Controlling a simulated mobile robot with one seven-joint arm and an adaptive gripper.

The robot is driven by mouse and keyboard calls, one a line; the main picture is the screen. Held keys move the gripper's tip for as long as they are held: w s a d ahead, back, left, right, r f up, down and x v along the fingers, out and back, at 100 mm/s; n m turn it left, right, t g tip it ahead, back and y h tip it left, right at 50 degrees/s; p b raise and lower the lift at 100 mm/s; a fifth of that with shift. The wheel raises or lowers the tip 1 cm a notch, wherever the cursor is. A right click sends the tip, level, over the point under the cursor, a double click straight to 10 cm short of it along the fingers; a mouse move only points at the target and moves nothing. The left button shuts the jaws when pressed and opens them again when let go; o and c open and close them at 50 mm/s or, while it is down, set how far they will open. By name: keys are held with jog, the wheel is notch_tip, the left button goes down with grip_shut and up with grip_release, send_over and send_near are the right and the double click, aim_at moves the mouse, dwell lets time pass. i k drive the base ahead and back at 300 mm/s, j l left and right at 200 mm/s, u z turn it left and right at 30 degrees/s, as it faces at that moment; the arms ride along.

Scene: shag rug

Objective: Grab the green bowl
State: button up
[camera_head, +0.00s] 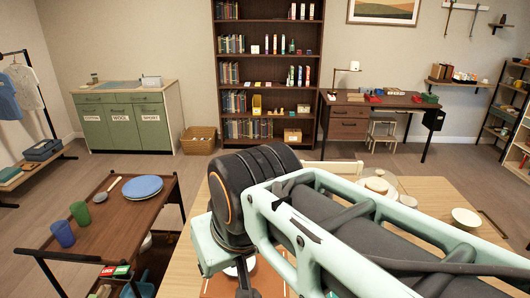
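A pale cream bowl (466,217) sits on the wooden table (440,190) at the right. A pale rounded piece (233,270) shows partly beneath my arm, too hidden to identify. My mint and black arm fills the lower middle and hides much of the table. A dark narrow part (245,280) below the arm's mint block may belong to my gripper; its fingertips cannot be made out.
Pale round dishes (377,185) stand on the table behind my arm.

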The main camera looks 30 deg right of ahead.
aim_at(465, 220)
jog(key=z, duration=2.6)
jog(key=i+l+u, duration=0.15)
jog(key=u, duration=0.55)
jog(key=i+l+u, duration=0.25)
jog(key=l+u, duration=0.3)
jog(key=i+l+u, duration=0.1)
jog(key=l, duration=0.35)
jog(key=l+u, duration=0.1)
jog(key=l, duration=0.35)
jog(key=i+l, duration=0.1)
jog(key=l, duration=0.6)
jog(key=i+l, duration=0.15)
jog(key=l, duration=0.15)
